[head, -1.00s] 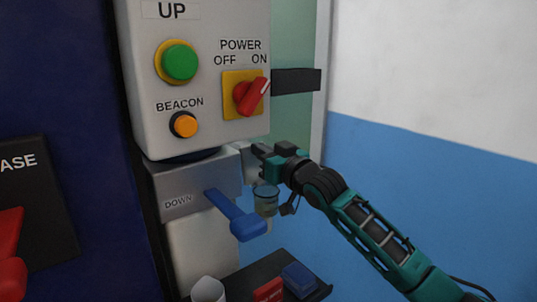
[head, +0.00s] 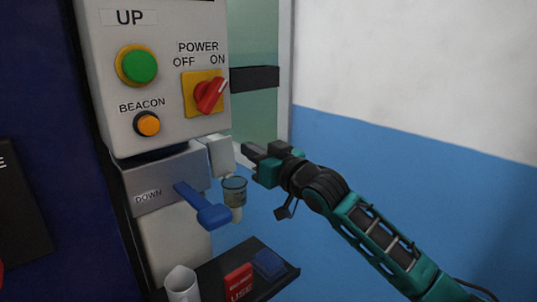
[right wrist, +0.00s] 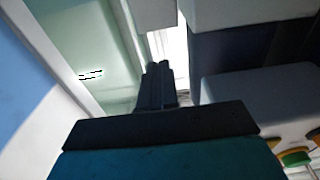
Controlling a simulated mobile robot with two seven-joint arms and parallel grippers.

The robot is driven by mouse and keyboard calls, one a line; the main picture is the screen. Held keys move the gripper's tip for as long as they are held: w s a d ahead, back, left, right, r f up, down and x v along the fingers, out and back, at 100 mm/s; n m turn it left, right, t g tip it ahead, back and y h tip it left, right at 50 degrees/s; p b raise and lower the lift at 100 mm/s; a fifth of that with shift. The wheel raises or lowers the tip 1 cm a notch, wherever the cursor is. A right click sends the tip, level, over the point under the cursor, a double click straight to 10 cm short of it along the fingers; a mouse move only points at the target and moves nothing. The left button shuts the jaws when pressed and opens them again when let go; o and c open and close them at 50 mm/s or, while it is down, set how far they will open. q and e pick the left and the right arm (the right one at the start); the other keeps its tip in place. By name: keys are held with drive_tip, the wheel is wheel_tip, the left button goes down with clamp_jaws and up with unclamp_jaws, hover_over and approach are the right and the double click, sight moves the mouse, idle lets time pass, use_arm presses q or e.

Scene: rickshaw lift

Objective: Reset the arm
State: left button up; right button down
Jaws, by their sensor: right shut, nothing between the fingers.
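My right gripper (head: 250,155) is shut and empty in the head view. It is just right of the grey control box's lower part, apart from the blue lever (head: 205,208). In the right wrist view its dark fingers (right wrist: 157,82) are together with nothing between them. The red power switch (head: 210,95) has its pointer tilted toward ON. The blue lever, beside the DOWN label, slopes down to the right. My left gripper does not show.
The control box (head: 160,75) carries a green UP button (head: 137,66) and an orange beacon button (head: 147,124). A dark shelf (head: 215,268) holds a white cup (head: 181,284), a red item (head: 238,281) and a blue block (head: 269,263). Free room lies right, before the wall.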

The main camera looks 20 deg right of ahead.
drive_tip(key=v, duration=0.5)
drive_tip(key=s+a+f+m+g+h, duration=0.15)
drive_tip(key=s+f, duration=0.35)
drive_tip(key=f, duration=0.7)
drive_tip(key=s+a+f+g+h, duration=0.15)
drive_tip(key=s+f, duration=0.25)
drive_tip(key=f, duration=0.7)
drive_tip(key=s+f+g+h, duration=0.1)
drive_tip(key=s+f+g, duration=0.2)
drive_tip(key=s+f, duration=1.2)
drive_tip(key=shift+s+a+g, duration=0.3)
drive_tip(key=shift+s+g, duration=0.1)
drive_tip(key=shift+s, duration=0.3)
